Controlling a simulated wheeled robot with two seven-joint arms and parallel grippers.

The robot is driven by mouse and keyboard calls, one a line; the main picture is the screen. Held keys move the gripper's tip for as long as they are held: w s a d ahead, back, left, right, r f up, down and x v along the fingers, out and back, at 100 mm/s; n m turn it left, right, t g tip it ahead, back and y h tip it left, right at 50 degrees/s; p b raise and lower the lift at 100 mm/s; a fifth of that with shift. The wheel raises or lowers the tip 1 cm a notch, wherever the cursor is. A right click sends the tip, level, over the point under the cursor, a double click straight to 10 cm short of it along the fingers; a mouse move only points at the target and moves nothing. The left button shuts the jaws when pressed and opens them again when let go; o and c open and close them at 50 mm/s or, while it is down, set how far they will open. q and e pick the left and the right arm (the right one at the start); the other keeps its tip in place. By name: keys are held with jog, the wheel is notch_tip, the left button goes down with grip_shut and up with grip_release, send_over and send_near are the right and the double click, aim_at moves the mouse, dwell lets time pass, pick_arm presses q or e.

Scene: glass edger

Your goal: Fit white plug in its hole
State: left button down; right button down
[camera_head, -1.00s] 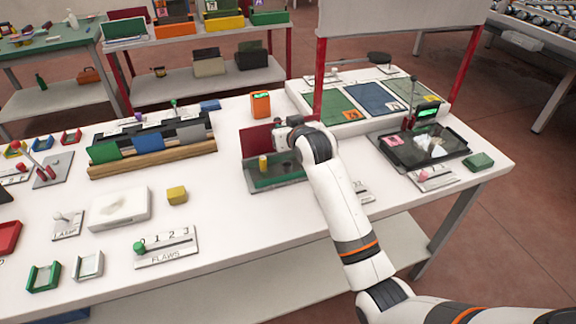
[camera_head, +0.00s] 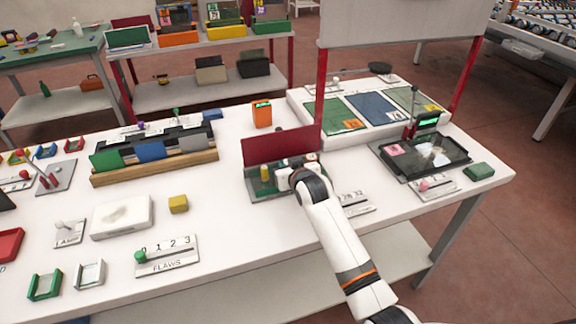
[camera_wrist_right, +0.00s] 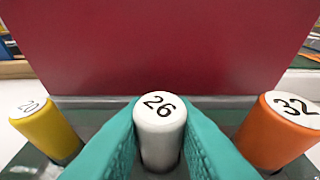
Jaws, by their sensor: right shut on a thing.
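My right gripper (camera_wrist_right: 160,135) is shut on the white plug (camera_wrist_right: 159,128), whose top reads 26. The plug stands about upright between the teal fingertips; they hide its sides, and I cannot tell how deep it sits. A yellow plug (camera_wrist_right: 48,130) marked 20 stands to its left and an orange plug (camera_wrist_right: 278,132) marked 32 to its right. In the head view my right gripper (camera_head: 288,176) is over the plug station (camera_head: 262,190), beside the yellow plug (camera_head: 265,173). The hole is hidden. My left gripper is out of view.
A red upright panel (camera_head: 281,146) stands just behind the plugs. An orange device (camera_head: 262,115) stands behind it. A black tray (camera_head: 432,152) lies to the right. A yellow block (camera_head: 178,204) is to the left, with bare white table between it and the station.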

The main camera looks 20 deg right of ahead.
jog(key=c, duration=1.2)
grip_release()
jog(key=shift+f, duration=0.1)
jog(key=shift+c, duration=0.2)
jog(key=shift+s+r, duration=0.2)
jog(key=v, duration=1.1)
jog(key=shift+s+r, duration=0.2)
jog(key=shift+s, duration=0.1)
